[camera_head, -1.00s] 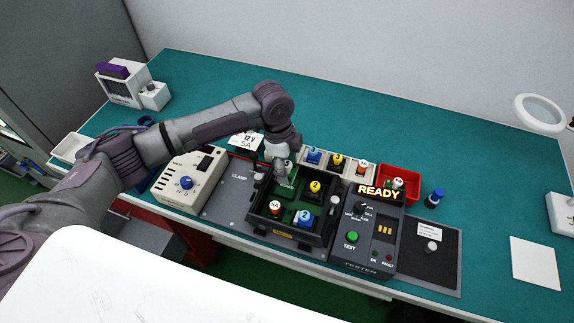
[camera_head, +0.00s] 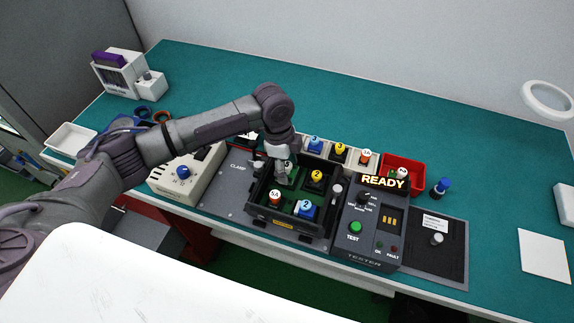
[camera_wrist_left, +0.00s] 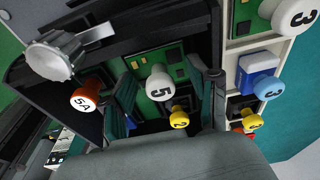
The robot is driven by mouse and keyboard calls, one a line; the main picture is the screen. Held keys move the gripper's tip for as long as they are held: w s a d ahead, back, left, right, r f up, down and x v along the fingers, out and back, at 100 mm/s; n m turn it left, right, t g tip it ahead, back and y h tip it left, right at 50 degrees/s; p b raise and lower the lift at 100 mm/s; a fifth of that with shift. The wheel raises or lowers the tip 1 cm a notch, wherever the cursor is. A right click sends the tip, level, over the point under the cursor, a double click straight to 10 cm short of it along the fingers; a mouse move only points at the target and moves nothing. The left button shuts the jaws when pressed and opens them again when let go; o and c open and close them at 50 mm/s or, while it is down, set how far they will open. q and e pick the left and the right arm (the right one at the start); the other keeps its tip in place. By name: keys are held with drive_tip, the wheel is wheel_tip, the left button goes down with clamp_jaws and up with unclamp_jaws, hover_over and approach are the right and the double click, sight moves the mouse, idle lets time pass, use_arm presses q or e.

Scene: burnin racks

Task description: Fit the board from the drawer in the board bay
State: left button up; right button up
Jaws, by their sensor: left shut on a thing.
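The board (camera_wrist_left: 140,68) is green with a white knob marked 5 (camera_wrist_left: 158,84). My left gripper (camera_head: 283,178) points down into the black open unit (camera_head: 249,205) at its back left corner. It is shut on the board; its two fingers stand on either side of the knob in the left wrist view. The gripper hides most of the board in the head view, and I cannot tell whether the board is fully down in its bay. The unit also holds an orange 5A part (camera_head: 275,197), a yellow 2 part (camera_head: 316,180) and a blue 2 part (camera_head: 306,210).
Behind the unit, a white tray holds blue (camera_head: 315,144), yellow (camera_head: 340,149) and orange 1A (camera_head: 365,158) parts. A red bin (camera_head: 412,185) stands right of it. The tester (camera_head: 350,240) reads READY. A beige box with a blue dial (camera_head: 183,172) stands left.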

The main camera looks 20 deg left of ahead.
use_arm(q)
drive_tip(key=shift+w+r+p, duration=0.1)
drive_tip(key=shift+w+p, duration=0.1)
drive_tip(key=shift+p, duration=0.45)
idle(0.8)
drive_tip(key=shift+a+f, duration=0.1)
drive_tip(key=shift+f, duration=0.55)
idle(1.4)
drive_tip(key=o, duration=1.2)
drive_tip(key=shift+w, duration=0.1)
drive_tip(key=shift+r, duration=0.15)
drive_tip(key=shift+w+r+p, duration=0.2)
drive_tip(key=shift+r+p, duration=0.35)
drive_tip(key=shift+p, duration=0.1)
drive_tip(key=shift+w+r+p, duration=0.15)
drive_tip(key=shift+r+p, duration=0.4)
drive_tip(key=shift+p, duration=0.05)
drive_tip(key=shift+s+r+p, duration=0.1)
drive_tip(key=shift+r+p, duration=1.1)
drive_tip(key=shift+p, duration=0.2)
